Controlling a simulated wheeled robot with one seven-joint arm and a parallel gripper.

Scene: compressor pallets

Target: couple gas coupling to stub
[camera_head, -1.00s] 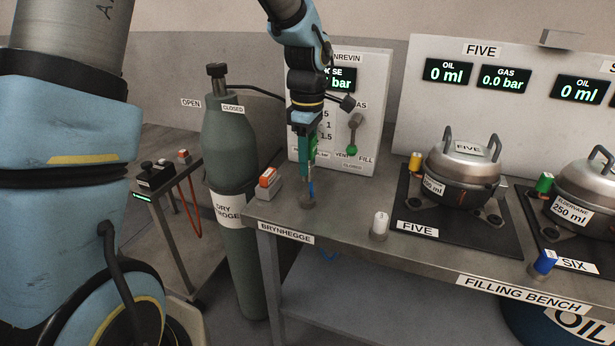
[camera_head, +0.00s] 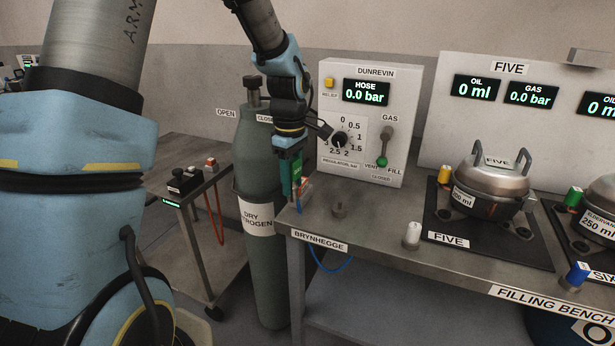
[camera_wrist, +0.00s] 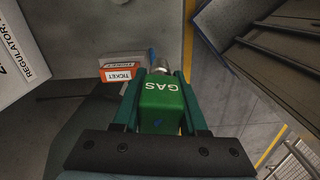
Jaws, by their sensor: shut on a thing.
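My gripper (camera_head: 291,185) is shut on the green gas coupling, marked GAS (camera_wrist: 162,103) in the wrist view. The coupling's metal end (camera_wrist: 159,66) and a bit of blue hose (camera_wrist: 152,55) show beyond it. I cannot make out which fitting is the gas stub.
The Dunrevin panel (camera_head: 408,100) with dial and gas lever stands behind. A ticket box (camera_wrist: 120,71) is close to the coupling. A nitrogen cylinder (camera_head: 258,165) stands left of the bench. A white-capped piece (camera_head: 412,235) and a blue-capped piece (camera_head: 576,274) stand along the front edge.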

